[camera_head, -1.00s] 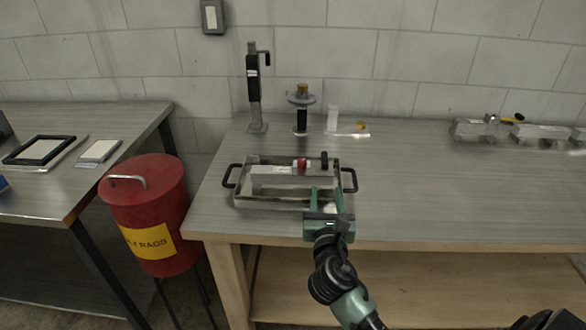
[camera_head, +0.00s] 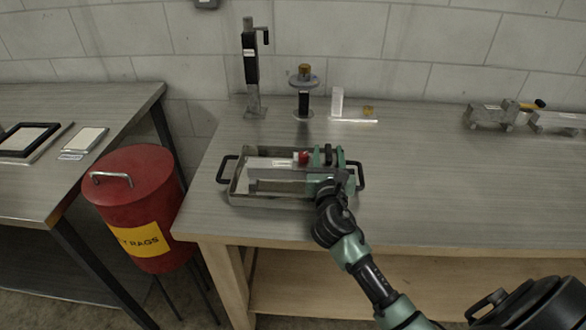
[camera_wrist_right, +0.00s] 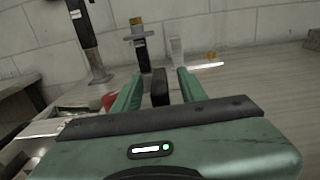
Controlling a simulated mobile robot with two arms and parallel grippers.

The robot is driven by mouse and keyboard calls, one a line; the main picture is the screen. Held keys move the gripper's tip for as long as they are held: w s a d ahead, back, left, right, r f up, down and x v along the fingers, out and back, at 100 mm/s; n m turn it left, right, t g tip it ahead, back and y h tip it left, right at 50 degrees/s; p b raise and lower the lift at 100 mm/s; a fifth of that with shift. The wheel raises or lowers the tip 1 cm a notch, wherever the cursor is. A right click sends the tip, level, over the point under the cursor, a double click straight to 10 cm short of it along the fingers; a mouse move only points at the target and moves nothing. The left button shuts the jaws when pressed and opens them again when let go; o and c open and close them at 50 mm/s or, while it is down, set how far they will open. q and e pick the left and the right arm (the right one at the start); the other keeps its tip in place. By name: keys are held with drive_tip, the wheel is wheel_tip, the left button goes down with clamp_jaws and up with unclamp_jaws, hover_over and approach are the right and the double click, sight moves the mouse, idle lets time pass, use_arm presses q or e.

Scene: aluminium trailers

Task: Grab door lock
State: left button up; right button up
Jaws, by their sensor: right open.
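A metal tray with black side handles (camera_head: 236,190) stands on the wide bench. In it lies a silver bar-like piece (camera_head: 270,164) with a red knob (camera_head: 303,158), which looks like the door lock. My right gripper (camera_head: 325,152) is over the tray's right part, just right of the red knob. In the right wrist view, its green fingers (camera_wrist_right: 160,80) are apart, with a black upright part (camera_wrist_right: 160,90) showing between them. I cannot tell whether they touch it. The red knob shows partly behind the left finger (camera_wrist_right: 109,100). My left gripper is not in view.
Behind the tray stand a black upright tool (camera_head: 251,70), a spool-like stand (camera_head: 304,90) and a small white block (camera_head: 337,101). Metal fittings (camera_head: 490,116) lie at the right. A red rag bin (camera_head: 135,205) stands left of the bench. The bench right of the tray is clear.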

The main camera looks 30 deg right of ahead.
drive_tip(key=x, duration=0.2)
drive_tip(key=shift+w+d, duration=0.2)
drive_tip(key=shift+w, duration=0.1)
clamp_jaws()
idle(1.1)
